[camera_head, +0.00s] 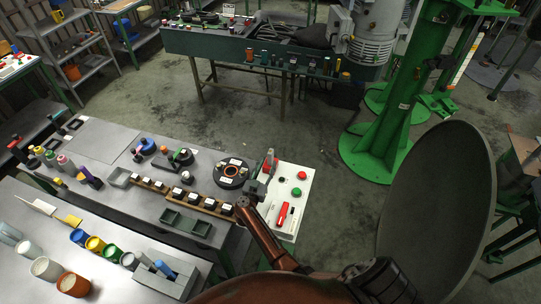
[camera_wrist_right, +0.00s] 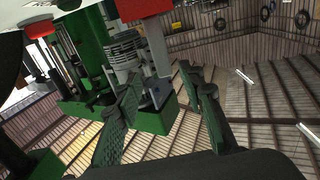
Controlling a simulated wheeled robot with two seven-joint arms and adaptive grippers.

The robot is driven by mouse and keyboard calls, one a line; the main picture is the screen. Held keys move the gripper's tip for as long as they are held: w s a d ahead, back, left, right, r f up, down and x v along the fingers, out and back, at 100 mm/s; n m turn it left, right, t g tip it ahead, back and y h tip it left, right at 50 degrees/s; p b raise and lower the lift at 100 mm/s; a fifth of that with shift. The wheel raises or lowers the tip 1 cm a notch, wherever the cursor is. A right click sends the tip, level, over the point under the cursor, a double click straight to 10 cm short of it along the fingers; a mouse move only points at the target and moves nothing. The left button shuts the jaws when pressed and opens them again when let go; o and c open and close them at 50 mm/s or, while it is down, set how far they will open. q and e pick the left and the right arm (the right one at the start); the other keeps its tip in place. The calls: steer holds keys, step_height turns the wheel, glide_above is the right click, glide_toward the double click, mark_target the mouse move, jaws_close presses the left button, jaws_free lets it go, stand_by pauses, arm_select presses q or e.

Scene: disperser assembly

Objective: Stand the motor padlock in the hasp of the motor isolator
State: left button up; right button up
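A white control panel (camera_head: 294,172) lies at the right end of the bench; its edge shows at the top left of the right wrist view. A small upright red part (camera_head: 268,163), possibly the padlock, stands at its left edge. A flat red part (camera_head: 283,213), possibly the isolator's handle, is at its front. I cannot make out the hasp. My right gripper (camera_head: 258,187) is beside the panel's left edge, close to the upright red part. In the right wrist view its fingers (camera_wrist_right: 163,110) are apart with nothing held. A red block (camera_wrist_right: 142,8) with a grey bar (camera_wrist_right: 157,48) is beyond them.
The panel has a red button (camera_head: 302,175) and a green button (camera_head: 297,191). A black round fixture (camera_head: 231,173) and a row of small blocks on a wooden strip (camera_head: 190,195) lie left of the gripper. A green stand (camera_head: 385,130) rises behind the bench.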

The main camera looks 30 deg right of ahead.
mark_target(269, 156)
steer(key=shift+w+d+f, duration=0.1)
steer(key=shift+w+d, duration=0.15)
steer(key=shift+w, duration=0.15)
steer(key=x, duration=0.6)
steer(key=shift+w+d, duration=0.1)
steer(key=shift+w, duration=0.2)
steer(key=shift+s, duration=0.1)
steer(key=shift+c, duration=0.3)
jaws_close()
